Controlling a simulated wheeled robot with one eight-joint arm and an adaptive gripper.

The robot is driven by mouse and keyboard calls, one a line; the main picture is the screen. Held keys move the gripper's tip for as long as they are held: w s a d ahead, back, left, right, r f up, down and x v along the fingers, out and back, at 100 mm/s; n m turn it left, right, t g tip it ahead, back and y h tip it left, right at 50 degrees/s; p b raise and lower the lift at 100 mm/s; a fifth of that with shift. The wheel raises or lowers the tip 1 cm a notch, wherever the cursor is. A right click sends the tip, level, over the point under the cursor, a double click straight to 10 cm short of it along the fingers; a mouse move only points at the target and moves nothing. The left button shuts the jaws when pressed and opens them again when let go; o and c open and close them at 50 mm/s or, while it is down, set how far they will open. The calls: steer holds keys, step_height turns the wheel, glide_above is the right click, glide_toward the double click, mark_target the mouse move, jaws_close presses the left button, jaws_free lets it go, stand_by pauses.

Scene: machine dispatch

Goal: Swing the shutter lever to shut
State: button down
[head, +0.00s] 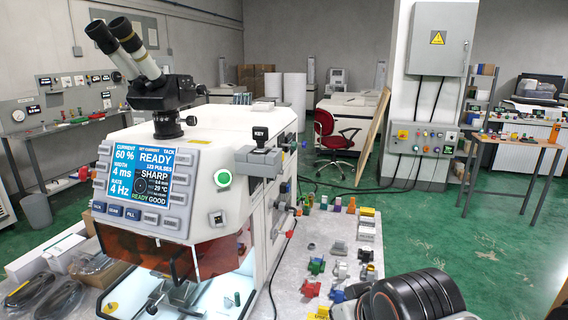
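The white machine (215,160) with a microscope on top stands at the left on a light bench. Its front screen (140,175) reads READY, 60 %, 4 ms, 4 Hz. A round green button (223,179) sits right of the screen. A black-handled part labelled KEY (261,139) stands on a grey bracket at the machine's right. No part is clearly marked as the shutter lever, and I cannot tell its position. A dark rounded part of my arm shows at the bottom right; my gripper's fingers are not visible.
An orange see-through guard (205,258) hangs under the machine's front. Several small coloured parts lie on the bench (290,292) right of it. A dark cable runs down the machine's right side. A red chair (333,135) and wooden table (518,138) stand behind on the green floor.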

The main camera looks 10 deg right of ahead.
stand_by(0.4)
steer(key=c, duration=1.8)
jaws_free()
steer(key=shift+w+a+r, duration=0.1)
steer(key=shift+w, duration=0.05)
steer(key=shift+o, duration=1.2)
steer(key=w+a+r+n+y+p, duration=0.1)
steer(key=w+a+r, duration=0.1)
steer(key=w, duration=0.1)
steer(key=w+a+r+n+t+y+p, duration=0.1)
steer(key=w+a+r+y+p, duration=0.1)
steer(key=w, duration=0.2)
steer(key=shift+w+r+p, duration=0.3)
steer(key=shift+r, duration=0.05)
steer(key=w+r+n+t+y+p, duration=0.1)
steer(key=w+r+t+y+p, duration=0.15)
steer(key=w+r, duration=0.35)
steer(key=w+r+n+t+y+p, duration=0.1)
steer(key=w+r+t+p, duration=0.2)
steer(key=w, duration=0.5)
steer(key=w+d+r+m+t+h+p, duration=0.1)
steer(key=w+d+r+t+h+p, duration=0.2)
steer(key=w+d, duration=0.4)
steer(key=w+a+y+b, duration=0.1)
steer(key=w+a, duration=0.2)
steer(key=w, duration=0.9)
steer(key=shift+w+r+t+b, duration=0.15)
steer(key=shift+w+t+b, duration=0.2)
steer(key=shift+b, duration=0.05)
